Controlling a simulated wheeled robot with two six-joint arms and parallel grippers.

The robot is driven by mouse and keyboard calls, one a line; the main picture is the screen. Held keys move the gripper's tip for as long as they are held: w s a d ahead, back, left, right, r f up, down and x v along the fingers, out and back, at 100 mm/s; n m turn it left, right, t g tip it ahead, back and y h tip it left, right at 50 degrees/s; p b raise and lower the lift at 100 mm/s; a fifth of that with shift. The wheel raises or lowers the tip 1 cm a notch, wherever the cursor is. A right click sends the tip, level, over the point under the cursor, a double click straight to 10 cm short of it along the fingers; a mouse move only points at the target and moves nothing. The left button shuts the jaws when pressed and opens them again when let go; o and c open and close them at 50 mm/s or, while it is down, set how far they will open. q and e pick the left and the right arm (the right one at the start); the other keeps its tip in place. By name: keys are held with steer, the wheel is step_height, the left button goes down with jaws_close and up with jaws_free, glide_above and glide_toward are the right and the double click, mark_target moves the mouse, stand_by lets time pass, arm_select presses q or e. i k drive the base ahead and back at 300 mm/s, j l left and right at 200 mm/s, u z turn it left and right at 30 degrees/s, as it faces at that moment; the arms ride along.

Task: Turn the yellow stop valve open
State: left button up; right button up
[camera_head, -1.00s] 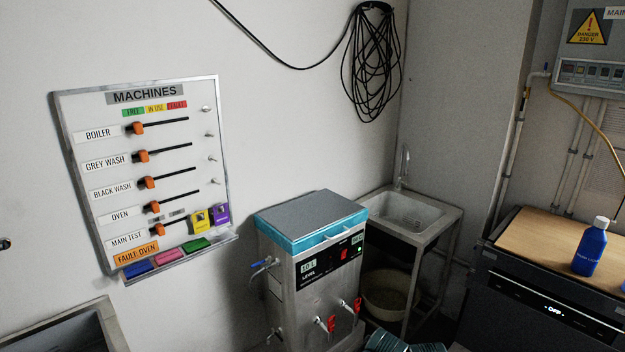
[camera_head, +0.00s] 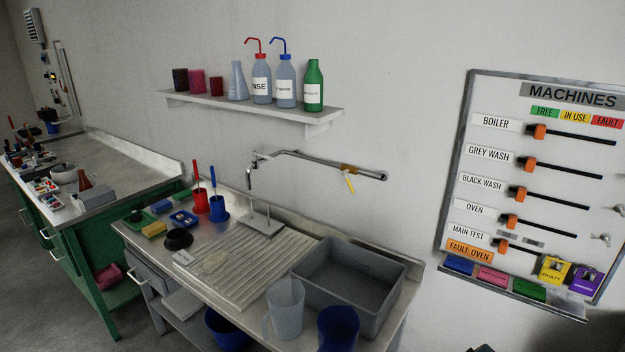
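The yellow stop valve (camera_head: 350,184) is on the thin metal pipe (camera_head: 317,160) fixed to the wall above the sink bench. Its yellow lever hangs down, slanting slightly right, across the line of the pipe. The valve body is a small brassy piece near the pipe's right end. A tap spout (camera_head: 250,175) bends down at the pipe's left end.
A bench (camera_head: 157,238) below holds a grey basin (camera_head: 378,306), a clear beaker and a blue beaker (camera_head: 338,326) at its front. A shelf (camera_head: 215,100) with bottles is above the pipe. The machines board (camera_head: 470,120) hangs to the right.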

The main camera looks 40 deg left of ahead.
mark_target(344, 173)
steer(key=i+l+u, duration=0.2)
steer(key=u, duration=0.2)
steer(key=i+l+u, duration=0.1)
steer(key=l+u, duration=0.15)
steer(key=u, duration=0.15)
steer(key=i+l+u, duration=0.1)
steer(key=l+u, duration=0.25)
steer(key=i+l+u, duration=0.1)
steer(key=l+u, duration=0.3)
steer(key=j, duration=0.15)
